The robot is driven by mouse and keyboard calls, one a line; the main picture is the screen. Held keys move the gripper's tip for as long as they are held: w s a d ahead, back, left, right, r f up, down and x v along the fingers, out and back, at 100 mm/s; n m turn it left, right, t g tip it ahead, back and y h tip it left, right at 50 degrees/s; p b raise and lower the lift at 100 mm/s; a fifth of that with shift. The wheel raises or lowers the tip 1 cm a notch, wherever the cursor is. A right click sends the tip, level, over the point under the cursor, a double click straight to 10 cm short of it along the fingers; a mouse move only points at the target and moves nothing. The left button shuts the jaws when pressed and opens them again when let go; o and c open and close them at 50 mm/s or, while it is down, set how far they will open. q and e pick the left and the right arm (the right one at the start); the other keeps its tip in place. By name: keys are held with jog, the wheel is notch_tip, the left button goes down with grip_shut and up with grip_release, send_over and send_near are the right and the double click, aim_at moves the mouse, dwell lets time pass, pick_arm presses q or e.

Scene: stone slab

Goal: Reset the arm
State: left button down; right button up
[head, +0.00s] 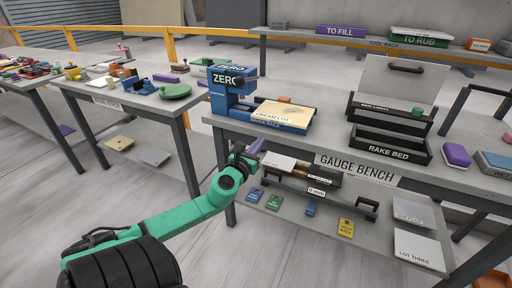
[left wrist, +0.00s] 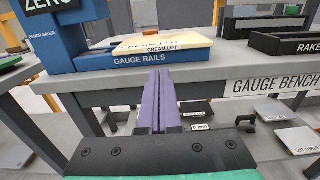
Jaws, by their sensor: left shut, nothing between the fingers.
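My left arm is green and black and comes in from the lower left in the head view. It reaches toward the front edge of the gauge bench (head: 280,138). My left gripper (head: 257,146) has purple fingers and is beside the bench's left front corner. In the left wrist view the two purple fingers (left wrist: 160,85) lie together, shut with nothing between them. They point toward the gauge rails (left wrist: 150,60), which carry a cream lot slab (left wrist: 165,43). My right gripper is in neither view.
A blue bench gauge (head: 228,92) stands on the bench, with a black rake bed (head: 388,148) to its right. A lower shelf (head: 300,222) holds several tags and slabs. Another table (head: 115,100) with loose items stands at left. Open floor lies between.

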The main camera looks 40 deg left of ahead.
pick_arm(q)
jog(key=shift+v, duration=1)
jog(key=s+a+f+n+g+p, duration=0.1)
jog(key=s+a+f+n+g, duration=0.15)
jog(key=f, duration=0.35)
jog(key=s+a+f+n+g+p, duration=0.1)
jog(key=a+f+n, duration=0.1)
jog(key=f+n, duration=0.3)
jog(key=s+a+f+n+g+p, duration=0.1)
jog(key=s+a+f+n+g, duration=0.1)
jog(key=f, duration=0.5)
jog(key=s+d+f+n+g, duration=0.1)
jog(key=s+f+n+g, duration=0.45)
jog(key=f, duration=0.75)
jog(key=s+d+f+n+g+h+p, duration=0.2)
jog(key=s+d+f+n+h, duration=0.1)
jog(key=s+d+f+n, duration=0.4)
jog(key=s+d+f+n+g+h+p, duration=0.2)
jog(key=s+d+f+n, duration=0.5)
jog(key=s+d+f, duration=0.4)
jog(key=s+d+g, duration=0.1)
jog(key=s+d, duration=0.3)
jog(key=s, duration=0.4)
jog(key=shift+s+f+n+h, duration=0.3)
jog(key=shift+f+n+h, duration=0.05)
jog(key=shift+n+h, duration=0.05)
